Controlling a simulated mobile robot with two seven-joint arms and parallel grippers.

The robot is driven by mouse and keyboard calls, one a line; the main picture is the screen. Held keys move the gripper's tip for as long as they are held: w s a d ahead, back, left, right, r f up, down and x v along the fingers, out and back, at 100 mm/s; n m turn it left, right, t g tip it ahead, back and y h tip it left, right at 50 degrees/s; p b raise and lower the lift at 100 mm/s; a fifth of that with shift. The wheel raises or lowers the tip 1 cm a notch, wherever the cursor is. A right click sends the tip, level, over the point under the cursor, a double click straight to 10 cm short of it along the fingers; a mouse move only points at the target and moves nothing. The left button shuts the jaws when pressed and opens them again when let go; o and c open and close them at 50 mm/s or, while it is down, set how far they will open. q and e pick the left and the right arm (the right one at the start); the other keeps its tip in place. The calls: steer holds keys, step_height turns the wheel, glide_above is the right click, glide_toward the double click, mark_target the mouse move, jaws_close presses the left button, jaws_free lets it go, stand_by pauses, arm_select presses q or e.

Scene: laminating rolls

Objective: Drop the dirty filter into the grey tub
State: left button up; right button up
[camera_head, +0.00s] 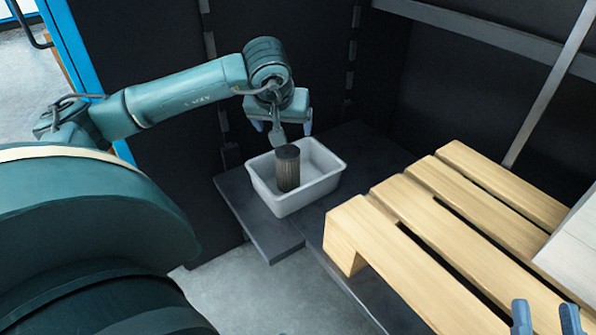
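The dirty filter (288,170) is a dark brown ribbed cylinder. It is upright and within the grey tub (310,196); I cannot tell whether its base rests on the tub floor. The tub is a light grey open box on a dark platform. My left gripper (283,130) is above the tub, pointing down, with its fingers spread apart. A grey part of it comes close to the filter's top; contact is unclear. Only the blue fingertips of my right gripper (545,318) show at the bottom right, apart and empty, over the pallet.
A wooden pallet (430,210) lies right of the tub, with a pale block (575,245) at its right edge. Dark walls (290,25) stand behind the tub. A blue post (68,40) is at the upper left. Grey floor (255,290) is clear in front.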

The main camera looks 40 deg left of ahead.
arm_select(q)
steer(key=p+v, duration=0.1)
steer(key=v, duration=0.3)
steer(key=shift+r, duration=0.1)
arm_select(e)
steer(key=shift+s+f+m+g+h, duration=0.3)
steer(key=shift+f+g+h, duration=0.1)
steer(key=shift+f, duration=0.15)
steer(key=shift+w, duration=0.1)
